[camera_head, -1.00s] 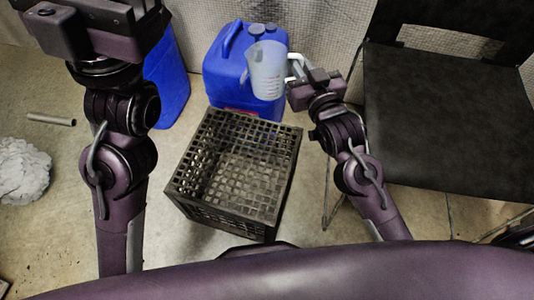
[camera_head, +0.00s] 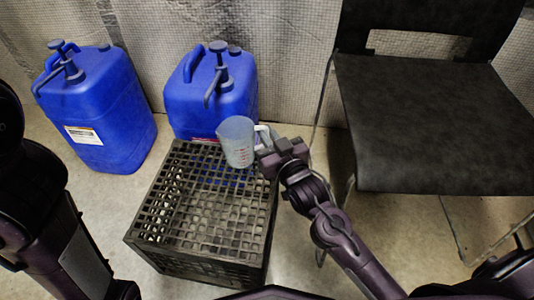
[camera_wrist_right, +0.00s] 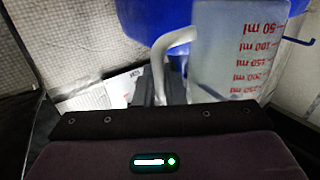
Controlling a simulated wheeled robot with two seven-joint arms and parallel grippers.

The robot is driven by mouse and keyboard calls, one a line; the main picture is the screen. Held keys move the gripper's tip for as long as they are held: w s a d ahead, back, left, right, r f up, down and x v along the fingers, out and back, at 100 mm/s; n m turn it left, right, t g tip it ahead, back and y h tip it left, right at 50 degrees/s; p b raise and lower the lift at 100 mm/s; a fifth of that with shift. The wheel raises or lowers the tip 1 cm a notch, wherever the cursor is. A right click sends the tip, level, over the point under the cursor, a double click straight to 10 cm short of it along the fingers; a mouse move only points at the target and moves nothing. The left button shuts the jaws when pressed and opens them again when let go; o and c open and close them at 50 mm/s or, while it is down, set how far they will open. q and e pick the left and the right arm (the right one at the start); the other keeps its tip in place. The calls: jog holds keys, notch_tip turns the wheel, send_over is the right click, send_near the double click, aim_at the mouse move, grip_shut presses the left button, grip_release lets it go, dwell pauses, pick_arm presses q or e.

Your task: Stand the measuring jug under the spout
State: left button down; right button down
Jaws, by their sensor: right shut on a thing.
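The measuring jug (camera_head: 237,142) is clear, with red marks and a pale handle. It looks roughly upright over the back right of the black crate; I cannot tell whether it touches it. My right gripper (camera_head: 268,148) is shut on the jug's handle, which shows in the right wrist view beside the jug (camera_wrist_right: 238,45). A blue canister (camera_head: 225,105) stands behind the crate, with a dark pump spout (camera_head: 211,90) pointing down, left of and behind the jug. A second blue canister (camera_head: 105,110) at left has a similar spout (camera_head: 56,75). My left gripper is out of view.
The upturned-looking black grid crate (camera_head: 150,235) stands on the floor in front of the middle canister. A black chair (camera_head: 430,120) is at the right, close to my right arm. A quilted wall closes off the back. Bare floor shows between the canisters.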

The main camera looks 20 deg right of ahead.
notch_tip(320, 180, down, 5)
jog(key=b, duration=0.2)
jog(key=shift+r+b, duration=0.15)
jog(key=shift+b, duration=0.25)
jog(key=shift+r, duration=0.15)
jog(key=c, duration=2)
grip_release()
jog(key=o, duration=0.5)
